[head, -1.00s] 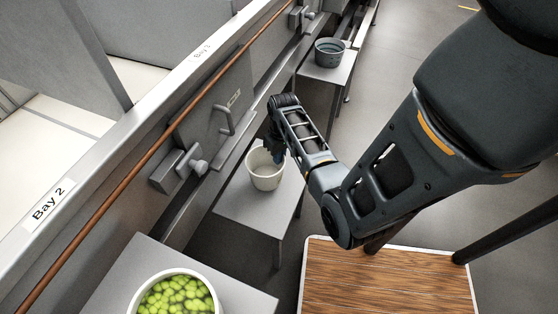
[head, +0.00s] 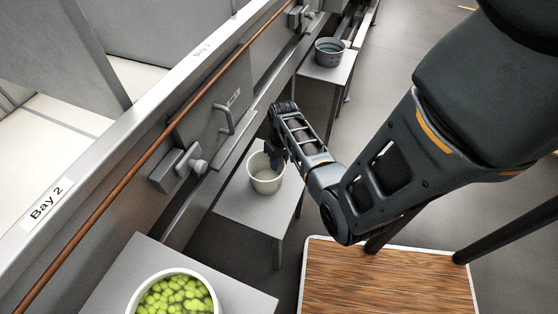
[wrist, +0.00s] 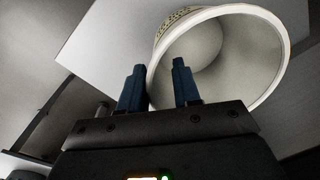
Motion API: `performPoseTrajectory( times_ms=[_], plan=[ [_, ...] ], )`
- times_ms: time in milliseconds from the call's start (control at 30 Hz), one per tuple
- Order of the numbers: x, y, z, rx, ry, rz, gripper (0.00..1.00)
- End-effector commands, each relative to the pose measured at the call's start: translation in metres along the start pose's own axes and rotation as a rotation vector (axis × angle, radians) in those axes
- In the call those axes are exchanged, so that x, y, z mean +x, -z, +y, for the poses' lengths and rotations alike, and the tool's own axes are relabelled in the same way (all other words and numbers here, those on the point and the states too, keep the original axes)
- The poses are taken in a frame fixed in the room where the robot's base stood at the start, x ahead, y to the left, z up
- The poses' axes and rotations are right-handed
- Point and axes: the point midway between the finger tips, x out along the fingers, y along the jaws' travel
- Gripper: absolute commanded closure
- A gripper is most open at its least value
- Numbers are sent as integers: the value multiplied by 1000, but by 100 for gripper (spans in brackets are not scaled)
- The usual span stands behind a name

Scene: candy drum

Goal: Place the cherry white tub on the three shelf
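A white tub (head: 264,181) stands upright on a grey stand in the middle of the head view. It looks empty, and it fills the upper right of the wrist view (wrist: 272,92). Markings on its outer wall are too small to read. My gripper (wrist: 158,78) is at the tub's rim with its two blue fingers apart. One finger is outside the rim and the other appears over the opening, with the wall's near edge between them. I cannot tell whether either finger touches it. No shelf marked three can be made out.
A white tub (head: 137,302) of green candies stands on the near grey stand. A grey-blue tub (head: 330,57) stands on the far stand. A wall with a latched hatch (head: 222,105) and copper pipe runs along the left. A wooden-topped table (head: 390,283) is at the lower right.

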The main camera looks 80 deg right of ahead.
Motion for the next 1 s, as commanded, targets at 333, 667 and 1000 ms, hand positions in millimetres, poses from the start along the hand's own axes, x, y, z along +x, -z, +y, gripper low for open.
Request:
performPoseTrajectory(
  times_ms=[333, 667, 1000],
  plan=[
    [-25, 1, 0, 0, -1, 2, 68],
    [-91, 1, 0, -1, -1, 3, 68],
    [-118, -3, -5, -9, -6, 9, 68]
  ],
)
